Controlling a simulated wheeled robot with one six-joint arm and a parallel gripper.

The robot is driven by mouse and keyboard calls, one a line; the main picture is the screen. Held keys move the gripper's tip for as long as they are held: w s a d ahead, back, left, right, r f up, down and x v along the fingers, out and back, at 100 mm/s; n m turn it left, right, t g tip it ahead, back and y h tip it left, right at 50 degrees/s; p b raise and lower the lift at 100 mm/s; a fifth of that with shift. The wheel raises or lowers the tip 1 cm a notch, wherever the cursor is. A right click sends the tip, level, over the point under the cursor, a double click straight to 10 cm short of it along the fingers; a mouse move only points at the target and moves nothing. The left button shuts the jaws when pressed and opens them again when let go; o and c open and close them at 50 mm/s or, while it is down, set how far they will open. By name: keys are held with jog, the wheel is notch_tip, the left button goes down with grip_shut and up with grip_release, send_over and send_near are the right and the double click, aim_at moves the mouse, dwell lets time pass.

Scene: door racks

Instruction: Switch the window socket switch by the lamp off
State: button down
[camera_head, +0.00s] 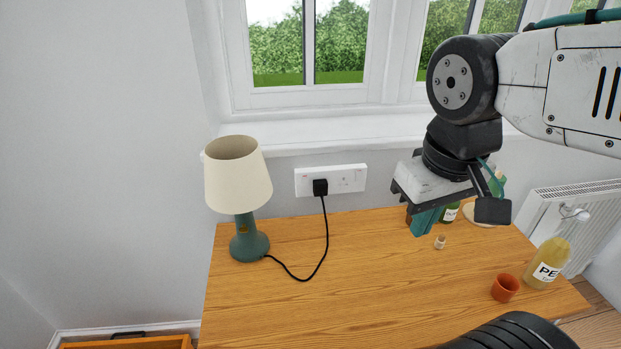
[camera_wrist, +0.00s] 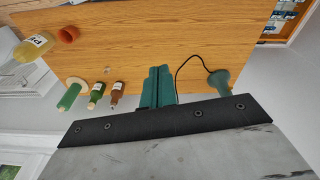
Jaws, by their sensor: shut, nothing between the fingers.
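The white double window socket (camera_head: 330,180) is on the wall below the window sill, behind the table. A black plug (camera_head: 320,187) sits in its left half, with a cable running to the lamp. The small switches are too small to read. The table lamp (camera_head: 238,185), with a cream shade and green base, stands at the table's left; its base also shows in the wrist view (camera_wrist: 219,82). My gripper (camera_head: 425,222) is to the right of the socket, above the table's back part, apart from it. Its teal fingers (camera_wrist: 158,88) are together and empty.
On the wooden table (camera_head: 300,310) are an orange cup (camera_head: 505,288), a labelled yellow bottle (camera_head: 547,263) and a small cork-like piece (camera_head: 440,242). Small bottles (camera_wrist: 97,92) stand near my gripper at the back. A radiator (camera_head: 560,215) is at right. The table's middle is clear.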

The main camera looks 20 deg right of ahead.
jog(key=w+d+n+t+h, duration=0.25)
jog(key=w+d, duration=0.25)
jog(key=w, duration=0.7)
jog(key=w+d+n+t+h, duration=0.2)
jog(key=w+d+n+t, duration=0.15)
jog(key=w, duration=0.85)
jog(key=w+a+f+n+y, duration=0.6)
jog(key=a+f+n+y, duration=0.2)
jog(key=f, duration=0.4)
jog(key=shift+w+a+g, duration=0.4)
jog(key=shift+a, duration=0.25)
jog(key=shift+y, duration=0.25)
